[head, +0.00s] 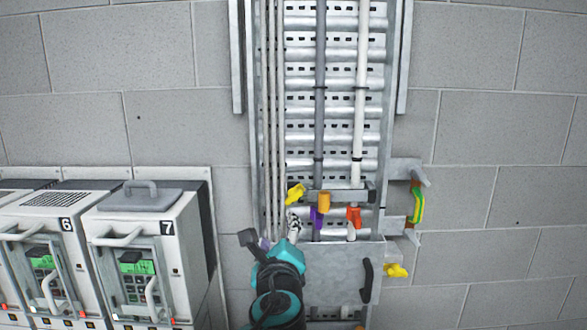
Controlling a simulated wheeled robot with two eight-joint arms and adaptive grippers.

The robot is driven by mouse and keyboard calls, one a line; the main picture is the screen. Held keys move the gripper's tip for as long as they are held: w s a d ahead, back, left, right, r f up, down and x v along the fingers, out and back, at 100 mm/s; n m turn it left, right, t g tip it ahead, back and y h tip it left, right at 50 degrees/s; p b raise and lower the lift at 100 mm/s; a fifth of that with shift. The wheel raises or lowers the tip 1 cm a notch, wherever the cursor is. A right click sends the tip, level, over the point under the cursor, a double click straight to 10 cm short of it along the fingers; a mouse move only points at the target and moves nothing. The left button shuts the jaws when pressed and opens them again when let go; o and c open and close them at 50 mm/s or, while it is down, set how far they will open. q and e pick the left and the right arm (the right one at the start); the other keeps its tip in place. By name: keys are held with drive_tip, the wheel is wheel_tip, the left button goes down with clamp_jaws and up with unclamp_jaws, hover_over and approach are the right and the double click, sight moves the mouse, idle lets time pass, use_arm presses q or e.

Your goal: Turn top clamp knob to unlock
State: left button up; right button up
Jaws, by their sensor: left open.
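A yellow knob (295,193) sits at the left end of a grey clamp bar (345,194) that crosses the cable ladder; it looks like the top clamp knob. It is tilted, its upper end leaning right. A second yellow knob (396,270) sticks out lower right, beside a grey cover plate (335,268). My left gripper (293,222), on a teal and black arm, is open just below the upper yellow knob. I see a small gap between them, but cannot tell the depth. The arm hides the plate's left part. My right gripper is out of view.
Orange (323,202), purple (317,217) and red-orange (354,217) pieces sit at the cables under the bar. The plate has a black handle (366,281). A green-yellow strap (417,204) hangs at right. Drive units (150,255) stand at left.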

sight(293, 198)
use_arm(q)
drive_tip(key=w+d+r+m+p, duration=0.1)
drive_tip(key=w, duration=0.2)
drive_tip(key=w+d+r+p, duration=0.1)
drive_tip(key=w+r, duration=0.1)
drive_tip(key=w, duration=0.1)
drive_tip(key=w+d+r+m+h+p, duration=0.1)
drive_tip(key=w, duration=0.2)
drive_tip(key=shift+r+m+t, duration=0.25)
drive_tip(key=shift+m+t, duration=0.05)
drive_tip(key=shift+s, duration=0.2)
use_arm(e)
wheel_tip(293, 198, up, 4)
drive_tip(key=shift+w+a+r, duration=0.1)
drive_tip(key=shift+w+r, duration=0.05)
use_arm(q)
drive_tip(key=shift+c, duration=0.4)
drive_tip(key=c, duration=1)
